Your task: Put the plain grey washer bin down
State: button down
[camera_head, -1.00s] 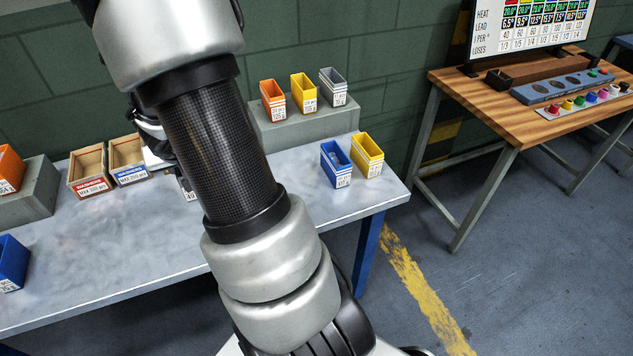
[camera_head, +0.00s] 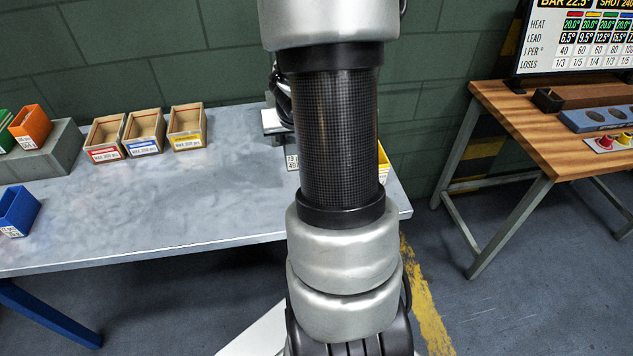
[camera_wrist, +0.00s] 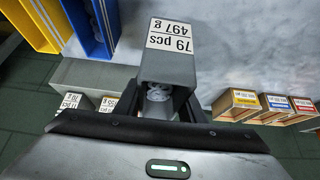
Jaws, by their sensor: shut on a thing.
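The grey washer bin (camera_wrist: 168,66) is held in my gripper (camera_wrist: 160,104) in the wrist view. Its white label reads 79 pcs, 497 g, and shows upside down. Pale washers (camera_wrist: 158,92) show inside its open end. The fingers are shut on the bin, which is seen against the pale worktable; I cannot tell its height above the top. In the head view my arm hides most of the gripper and bin; only a sliver of the bin's label (camera_head: 291,162) shows beside the arm.
The worktable (camera_head: 150,215) has a wide bare area at front. Three wooden boxes (camera_head: 145,130) stand at its back. A blue bin (camera_head: 18,210) and an orange bin (camera_head: 31,125) are at left. In the wrist view, yellow (camera_wrist: 35,22) and blue (camera_wrist: 88,25) bins are close to the held bin.

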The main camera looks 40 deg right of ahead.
jog(key=shift+s+d, duration=0.25)
jog(key=shift+d, duration=0.1)
jog(key=shift+s+d+f, duration=0.2)
notch_tip(320, 180, down, 10)
jog(key=b, duration=0.9)
jog(key=shift+b, duration=0.3)
jog(key=shift+r, duration=0.25)
jog(key=shift+f, duration=0.15)
jog(key=c, duration=1.2)
grip_release()
jog(key=shift+f, duration=0.1)
jog(key=shift+o, duration=0.2)
